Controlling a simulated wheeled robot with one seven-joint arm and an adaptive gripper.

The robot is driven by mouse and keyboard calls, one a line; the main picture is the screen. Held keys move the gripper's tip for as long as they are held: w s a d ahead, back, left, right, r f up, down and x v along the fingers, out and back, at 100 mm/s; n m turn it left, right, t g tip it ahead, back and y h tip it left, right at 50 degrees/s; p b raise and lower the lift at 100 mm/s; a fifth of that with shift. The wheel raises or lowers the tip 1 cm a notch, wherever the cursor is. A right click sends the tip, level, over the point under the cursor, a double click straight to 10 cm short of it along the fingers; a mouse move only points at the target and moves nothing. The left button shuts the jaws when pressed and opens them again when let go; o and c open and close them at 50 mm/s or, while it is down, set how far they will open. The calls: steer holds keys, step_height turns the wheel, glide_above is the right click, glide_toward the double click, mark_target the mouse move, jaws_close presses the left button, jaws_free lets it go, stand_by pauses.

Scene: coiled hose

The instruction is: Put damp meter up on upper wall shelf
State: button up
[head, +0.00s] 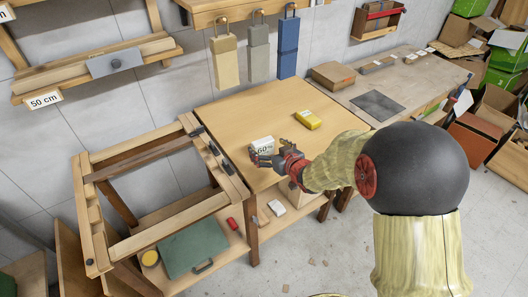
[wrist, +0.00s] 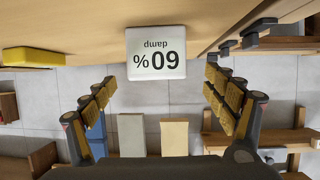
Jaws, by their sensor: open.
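The damp meter (head: 262,145) is a small white block marked "60%", upright on the wooden table near its front left edge. In the wrist view the damp meter (wrist: 156,62) appears upside down, with "60% damp" readable. My gripper (head: 268,160) is beside the meter in the head view. In the wrist view my gripper (wrist: 159,82) is open, its fingers spread either side of the meter with gaps showing. A wooden wall shelf (head: 90,68) with a "50 cm" label and a grey plate is at upper left.
A yellow block (head: 308,120) lies on the table (head: 235,110). Tan, grey and blue pieces hang from a wooden rail (head: 225,10) behind. A wooden frame (head: 100,215) stands left of the table. A small wall box (head: 378,20) hangs at upper right.

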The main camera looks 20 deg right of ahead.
mark_target(265, 145)
steer(key=b+x, duration=0.1)
steer(key=x, duration=0.3)
steer(key=shift+d+b, duration=0.2)
steer(key=shift+b, duration=0.2)
steer(key=shift+w+a, duration=0.1)
steer(key=shift+w, duration=0.4)
steer(key=shift+c, duration=0.3)
steer(key=c, duration=1.1)
steer(key=shift+r, duration=0.1)
steer(key=shift+c, duration=0.7)
